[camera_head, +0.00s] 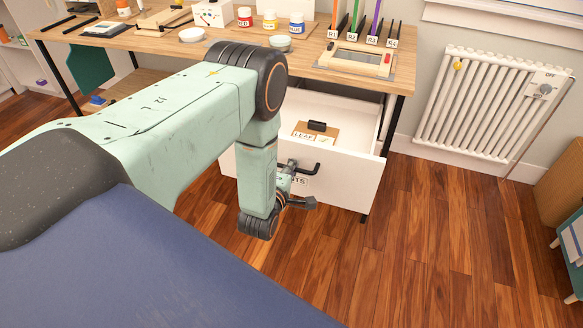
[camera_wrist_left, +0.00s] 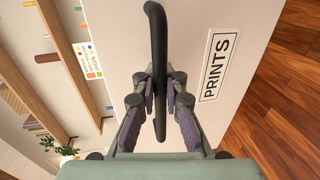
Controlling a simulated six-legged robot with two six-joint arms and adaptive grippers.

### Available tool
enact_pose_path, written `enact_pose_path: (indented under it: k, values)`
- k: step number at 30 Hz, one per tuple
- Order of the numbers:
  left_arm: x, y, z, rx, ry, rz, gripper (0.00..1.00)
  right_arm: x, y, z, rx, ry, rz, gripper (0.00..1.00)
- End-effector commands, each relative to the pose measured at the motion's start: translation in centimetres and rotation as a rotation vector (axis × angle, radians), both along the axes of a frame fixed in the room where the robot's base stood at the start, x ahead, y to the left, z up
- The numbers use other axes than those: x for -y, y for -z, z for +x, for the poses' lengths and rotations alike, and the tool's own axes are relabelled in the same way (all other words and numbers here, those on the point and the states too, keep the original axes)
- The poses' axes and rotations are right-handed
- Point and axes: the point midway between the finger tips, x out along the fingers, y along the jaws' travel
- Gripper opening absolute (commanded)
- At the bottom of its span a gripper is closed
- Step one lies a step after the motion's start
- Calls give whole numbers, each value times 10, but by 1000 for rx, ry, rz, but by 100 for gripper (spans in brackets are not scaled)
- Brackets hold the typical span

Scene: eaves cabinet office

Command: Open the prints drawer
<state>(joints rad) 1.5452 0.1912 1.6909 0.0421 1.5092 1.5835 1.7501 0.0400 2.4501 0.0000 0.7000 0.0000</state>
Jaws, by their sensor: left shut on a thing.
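The prints drawer (camera_head: 347,178) is a white drawer under the wooden desk, and it stands pulled out, with its inside showing. A brown board marked LEAF with a black clip (camera_head: 317,127) lies in it. Its black bar handle (camera_wrist_left: 157,50) is on the front panel, beside the PRINTS label (camera_wrist_left: 219,64); the label is partly hidden by my arm in the head view. My left gripper (camera_wrist_left: 160,95) is at the drawer front with its fingers on both sides of the handle, shut on it. My right gripper is not in view.
The desk top (camera_head: 140,40) holds paint jars, bowls, a wooden tray (camera_head: 352,62) and labelled upright coloured rods. A white radiator (camera_head: 485,105) stands on the right wall. The wooden floor (camera_head: 440,240) in front and to the right of the drawer is clear.

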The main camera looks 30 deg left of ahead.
Motion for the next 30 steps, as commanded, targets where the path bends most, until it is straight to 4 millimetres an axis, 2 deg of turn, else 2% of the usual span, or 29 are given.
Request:
enact_pose_path:
  k: [8, 9, 17, 26, 30]
  values:
    - [0, -4, 3, 13, 2, 1, 0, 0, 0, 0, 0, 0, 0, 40]
    - [1, -4, 3, 13, 2, 1, 11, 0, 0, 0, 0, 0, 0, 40]
    - [1, -2, 0, 7, 1, 0, 33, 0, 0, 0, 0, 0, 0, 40]
    - [1, -1, -3, 4, -1, 1, 33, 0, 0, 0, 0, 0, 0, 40]
    - [3, -3, -14, 0, -1, 0, 33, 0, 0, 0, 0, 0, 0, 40]
